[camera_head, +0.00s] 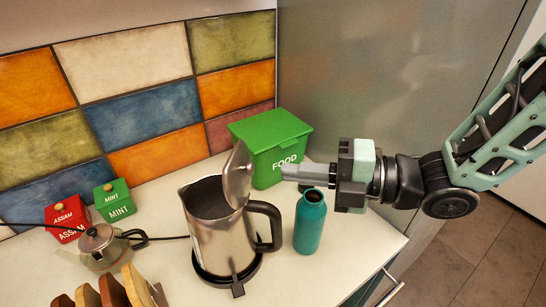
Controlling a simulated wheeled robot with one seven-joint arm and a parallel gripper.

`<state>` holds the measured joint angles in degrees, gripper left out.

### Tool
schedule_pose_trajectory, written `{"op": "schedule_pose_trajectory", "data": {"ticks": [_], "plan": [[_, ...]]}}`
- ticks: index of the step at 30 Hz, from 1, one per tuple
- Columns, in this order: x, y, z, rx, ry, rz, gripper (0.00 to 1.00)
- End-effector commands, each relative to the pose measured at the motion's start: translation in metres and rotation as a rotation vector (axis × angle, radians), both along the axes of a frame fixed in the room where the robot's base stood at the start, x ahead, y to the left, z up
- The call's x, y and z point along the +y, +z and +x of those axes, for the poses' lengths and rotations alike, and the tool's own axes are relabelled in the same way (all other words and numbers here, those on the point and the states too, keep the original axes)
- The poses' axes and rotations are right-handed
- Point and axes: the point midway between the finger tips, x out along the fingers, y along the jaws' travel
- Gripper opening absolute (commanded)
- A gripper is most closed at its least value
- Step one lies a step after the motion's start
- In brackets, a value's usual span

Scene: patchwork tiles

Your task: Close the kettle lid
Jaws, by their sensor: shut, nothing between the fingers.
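The steel kettle (217,238) stands upright on its black base on the white counter, with its black handle on the right. Its lid (239,174) is hinged up and stands nearly upright at the handle side, so the kettle's mouth is open. My gripper (286,173) comes in from the right at about lid height. Its fingers are shut with nothing between them, and they point left toward the back of the lid. The fingertips appear just right of the lid; I cannot tell whether they touch it.
A teal bottle (309,222) stands right of the kettle, below my gripper. A green FOOD box (269,135) is behind. A small pot (99,245), red (68,217) and green (114,201) tins, and a wooden rack (113,290) are at left. The counter's right front is clear.

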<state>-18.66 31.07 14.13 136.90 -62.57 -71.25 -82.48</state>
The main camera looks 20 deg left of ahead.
Motion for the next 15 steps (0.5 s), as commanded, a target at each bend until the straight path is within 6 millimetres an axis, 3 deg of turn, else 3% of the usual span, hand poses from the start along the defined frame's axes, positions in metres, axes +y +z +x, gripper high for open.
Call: {"op": "schedule_pose_trajectory", "data": {"ticks": [6, 15], "plan": [[0.033, 0.000, -0.001, 0.002, 0.001, 0.000, 0.00], [0.045, -0.005, -0.001, 0.000, -0.001, 0.000, 0.00]]}}
